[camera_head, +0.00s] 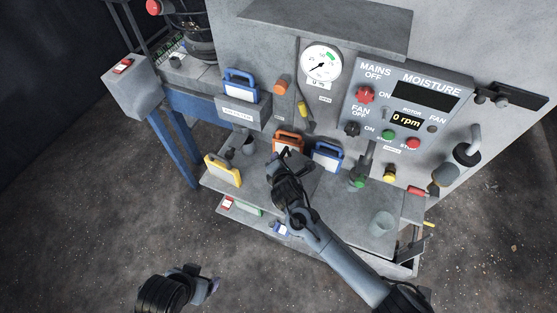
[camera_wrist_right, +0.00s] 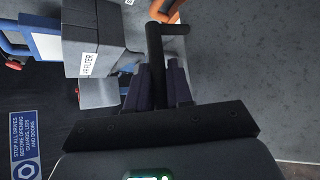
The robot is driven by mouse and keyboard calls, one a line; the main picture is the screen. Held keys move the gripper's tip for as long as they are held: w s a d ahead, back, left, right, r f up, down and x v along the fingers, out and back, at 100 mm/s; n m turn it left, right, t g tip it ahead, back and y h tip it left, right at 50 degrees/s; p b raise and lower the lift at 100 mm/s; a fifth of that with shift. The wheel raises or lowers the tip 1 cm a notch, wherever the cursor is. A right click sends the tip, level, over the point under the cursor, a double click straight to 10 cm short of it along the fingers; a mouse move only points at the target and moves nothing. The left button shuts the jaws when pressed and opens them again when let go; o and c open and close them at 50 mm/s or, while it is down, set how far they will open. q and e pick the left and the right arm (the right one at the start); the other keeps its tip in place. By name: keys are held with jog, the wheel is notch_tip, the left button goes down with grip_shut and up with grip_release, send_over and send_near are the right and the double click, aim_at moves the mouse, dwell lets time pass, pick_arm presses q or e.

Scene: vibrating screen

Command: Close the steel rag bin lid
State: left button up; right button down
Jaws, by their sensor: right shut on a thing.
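My right gripper (camera_head: 274,158) is over the grey shelf of the machine, just in front of an orange-handled item (camera_head: 289,141). In the right wrist view its two fingers (camera_wrist_right: 160,85) are shut on a black bar-shaped handle (camera_wrist_right: 154,48), which has a crosspiece at its far end. A darker grey flat panel (camera_head: 308,168) shows beside the gripper in the head view. I cannot tell for sure whether it is the steel rag bin lid, and the bin body is not clearly seen. My left gripper (camera_head: 203,279) is low at the left, open and empty, away from the machine.
On the shelf stand a yellow-framed item (camera_head: 223,170), a blue-framed item (camera_head: 327,157) and a grey cup (camera_head: 381,224). A labelled grey box (camera_head: 240,113) projects from the machine front. The control panel (camera_head: 408,110) is above right. Bare floor (camera_head: 100,215) lies left.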

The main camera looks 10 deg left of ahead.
jog(key=c, duration=1.4)
grip_release()
jog(key=shift+b+v, duration=0.45)
jog(key=shift+v, duration=5)
